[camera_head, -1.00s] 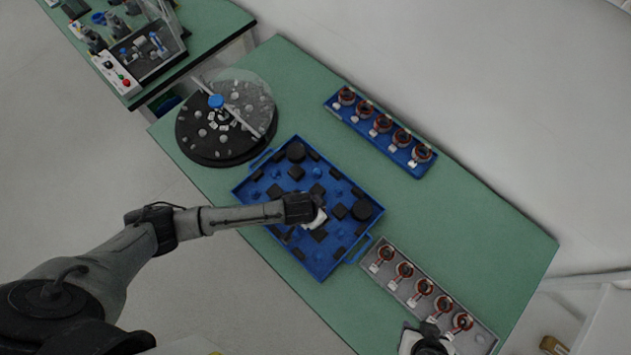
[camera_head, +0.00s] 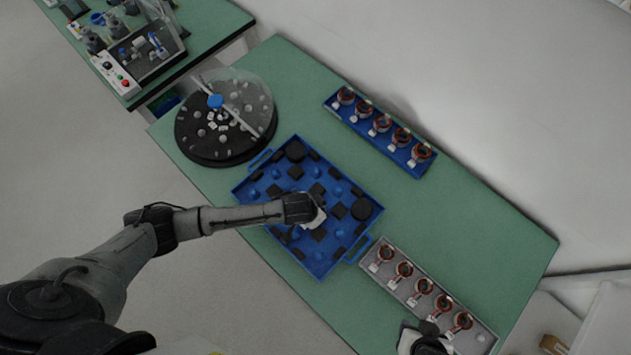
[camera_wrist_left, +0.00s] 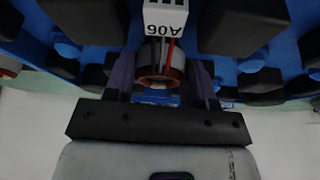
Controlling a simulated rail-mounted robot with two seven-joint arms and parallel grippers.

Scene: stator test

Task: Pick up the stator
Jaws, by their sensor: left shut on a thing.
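My left gripper (camera_head: 318,216) is over the blue tray (camera_head: 318,272), pointing down. In the left wrist view its fingers (camera_wrist_left: 163,85) are closed on either side of a stator (camera_wrist_left: 158,76), a ring with copper windings, red and dark wires and a white connector block marked A06. In the head view the wrist and gripper hide this stator. Several other stators stand in a grey rack (camera_head: 395,292) at the lower right and in a blue rack (camera_head: 372,142) at the back. My right gripper (camera_head: 426,343) is at the bottom edge by the grey rack; its fingers cannot be made out.
The blue tray holds black blocks, round black pieces and blue pegs close around the left gripper. A round turntable with a clear cover (camera_head: 238,120) stands to the tray's upper left. The green table (camera_head: 470,235) is clear between the racks. Another bench (camera_head: 205,30) is at upper left.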

